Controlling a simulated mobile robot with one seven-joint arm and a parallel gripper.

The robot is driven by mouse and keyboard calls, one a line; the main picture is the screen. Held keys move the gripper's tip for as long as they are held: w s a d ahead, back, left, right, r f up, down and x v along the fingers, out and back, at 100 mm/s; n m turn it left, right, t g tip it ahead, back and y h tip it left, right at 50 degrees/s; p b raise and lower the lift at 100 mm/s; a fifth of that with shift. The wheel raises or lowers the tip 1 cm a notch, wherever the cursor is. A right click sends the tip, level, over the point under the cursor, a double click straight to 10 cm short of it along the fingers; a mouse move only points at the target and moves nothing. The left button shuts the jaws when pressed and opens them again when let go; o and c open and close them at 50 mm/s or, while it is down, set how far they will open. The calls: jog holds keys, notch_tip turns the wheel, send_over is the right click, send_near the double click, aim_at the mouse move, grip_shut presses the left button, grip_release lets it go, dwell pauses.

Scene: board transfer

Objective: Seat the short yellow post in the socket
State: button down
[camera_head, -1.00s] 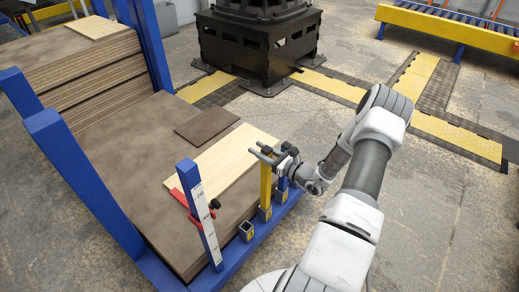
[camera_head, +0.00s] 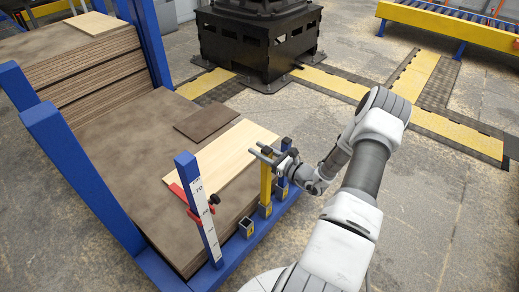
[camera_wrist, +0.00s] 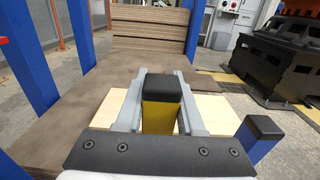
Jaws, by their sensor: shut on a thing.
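The short yellow post (camera_head: 265,184) stands upright, with a black cap that shows in the wrist view (camera_wrist: 163,87). My gripper (camera_head: 264,154) is shut on the post near its top, with one finger on each side. The post's lower end meets a blue socket (camera_head: 265,210) with a yellow mark on the blue rail. I cannot tell how deep it sits in the socket. In the wrist view my gripper (camera_wrist: 160,95) and the wrist plate hide the lower post and the socket.
An open, empty socket (camera_head: 246,228) is nearer on the rail. A blue post (camera_head: 283,178) stands just beyond the yellow one, and a taller blue post with a white scale (camera_head: 203,215) and red clamp is nearer. Brown boards (camera_head: 120,160) and a pale board (camera_head: 225,155) lie left.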

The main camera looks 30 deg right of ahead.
jog(key=shift+f+b, duration=0.35)
jog(key=shift+f, duration=1.7)
jog(key=shift+c, duration=2.2)
grip_release()
jog(key=p+v, duration=0.4)
jog(key=v, duration=1.3)
jog(key=shift+s, duration=0.2)
jog(key=shift+d, duration=0.1)
